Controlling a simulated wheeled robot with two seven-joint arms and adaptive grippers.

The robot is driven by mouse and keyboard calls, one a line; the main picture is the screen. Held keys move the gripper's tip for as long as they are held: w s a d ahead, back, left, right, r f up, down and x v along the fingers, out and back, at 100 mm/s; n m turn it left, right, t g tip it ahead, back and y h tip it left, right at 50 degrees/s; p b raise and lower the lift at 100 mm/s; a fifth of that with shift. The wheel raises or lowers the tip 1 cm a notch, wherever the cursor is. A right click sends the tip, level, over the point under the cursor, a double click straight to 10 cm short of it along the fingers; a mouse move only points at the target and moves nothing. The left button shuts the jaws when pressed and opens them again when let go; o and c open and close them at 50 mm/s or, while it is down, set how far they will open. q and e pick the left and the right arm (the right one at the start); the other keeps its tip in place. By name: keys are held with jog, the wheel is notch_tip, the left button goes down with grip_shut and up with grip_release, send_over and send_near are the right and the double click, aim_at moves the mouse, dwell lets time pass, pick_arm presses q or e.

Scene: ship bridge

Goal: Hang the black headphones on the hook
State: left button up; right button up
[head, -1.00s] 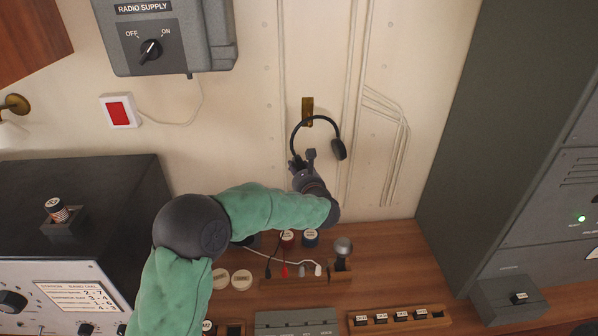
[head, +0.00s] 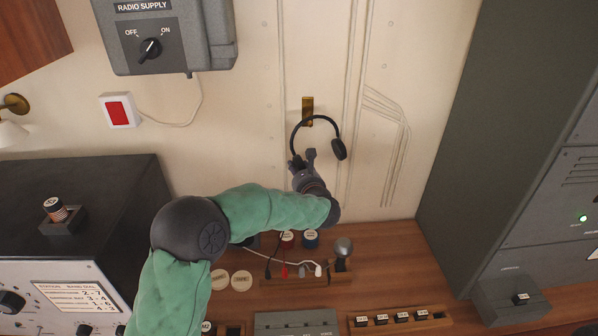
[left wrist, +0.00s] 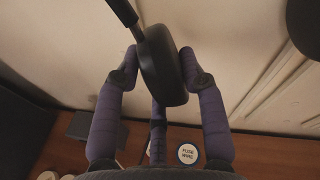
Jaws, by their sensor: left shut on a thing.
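The black headphones (head: 325,118) are up against the pale wall in the head view, headband upward and one ear cup (head: 339,149) on the right. The brass hook (head: 307,108) is on the wall right at the top of the headband. The band overlaps the hook's lower part; I cannot tell whether it rests on it. My left gripper (head: 303,160) is shut on the left ear cup from below. In the left wrist view the cup (left wrist: 163,66) sits between both fingers. My right gripper is not in view.
The wooden desk (head: 390,270) below carries a rack with small plugs, a round-knobbed lever (head: 343,250) and white discs (head: 241,280). A grey radio supply box (head: 165,35) is at upper left. A tall dark cabinet (head: 480,130) stands at right. Wall around the hook is mostly clear.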

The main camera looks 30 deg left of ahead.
pick_arm(q)
jog(key=shift+r, duration=0.1)
jog(key=o, duration=1)
jog(key=shift+o, duration=0.2)
jog(key=shift+s+d, duration=0.1)
jog(key=s+d+b, duration=0.1)
jog(key=s+d, duration=0.3)
jog(key=s, duration=0.3)
jog(key=shift+s+d+b, duration=0.25)
jog(key=shift+b, duration=0.05)
dwell(1.0)
dwell(0.5)
